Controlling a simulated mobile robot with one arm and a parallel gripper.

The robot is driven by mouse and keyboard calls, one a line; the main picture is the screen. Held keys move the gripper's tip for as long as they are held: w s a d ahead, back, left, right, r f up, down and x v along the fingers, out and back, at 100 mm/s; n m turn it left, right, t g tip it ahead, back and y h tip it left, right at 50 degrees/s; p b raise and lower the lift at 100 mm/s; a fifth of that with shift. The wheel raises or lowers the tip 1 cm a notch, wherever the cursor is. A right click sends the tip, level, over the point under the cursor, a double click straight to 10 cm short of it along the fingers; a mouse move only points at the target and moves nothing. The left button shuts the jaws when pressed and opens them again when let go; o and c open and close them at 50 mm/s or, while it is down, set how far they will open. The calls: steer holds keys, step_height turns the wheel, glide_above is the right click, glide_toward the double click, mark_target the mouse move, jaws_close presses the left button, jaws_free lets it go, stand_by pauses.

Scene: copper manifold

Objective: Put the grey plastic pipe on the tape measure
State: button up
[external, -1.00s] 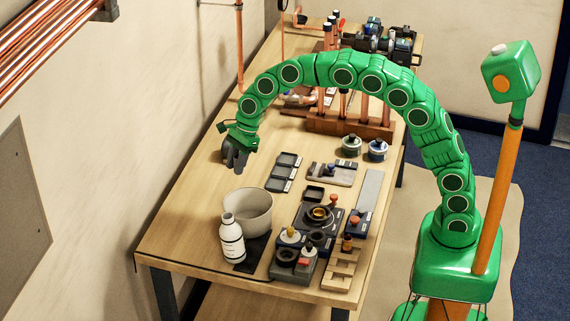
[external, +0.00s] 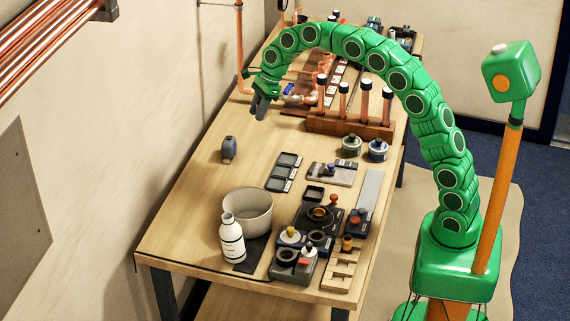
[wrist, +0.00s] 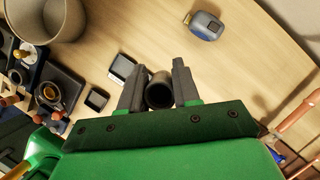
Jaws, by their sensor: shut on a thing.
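My gripper (external: 260,106) is over the back left part of the workbench, above the wood. In the wrist view its two grey fingers (wrist: 159,88) are closed on the dark grey plastic pipe (wrist: 159,92), which I see nearly end-on as an open ring. In the external view I cannot separate the pipe from the dark fingers. The grey-blue tape measure (external: 229,149) stands on the bench, nearer the camera than my gripper and apart from it. It also shows at the top of the wrist view (wrist: 206,25).
A large beige pot (external: 248,207) and a white bottle (external: 232,239) stand at the front left. A wooden rack (external: 350,124) with upright copper pipes is right of my gripper. Bare wood surrounds the tape measure.

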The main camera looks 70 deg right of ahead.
steer(key=w+d+f, duration=0.1)
steer(key=w+f, duration=0.2)
steer(key=w, duration=0.4)
glide_above(223, 142)
steer(key=s+d, duration=0.1)
steer(key=f, duration=0.5)
steer(key=shift+s+f, duration=0.2)
steer(key=shift+f, duration=0.15)
steer(key=shift+w+f, duration=0.1)
steer(key=shift+f, duration=0.05)
steer(key=shift+d, duration=0.1)
steer(key=shift+w+f, duration=0.15)
steer(key=shift+f, duration=1.6)
steer(key=shift+f, duration=0.1)
steer(key=o, duration=1)
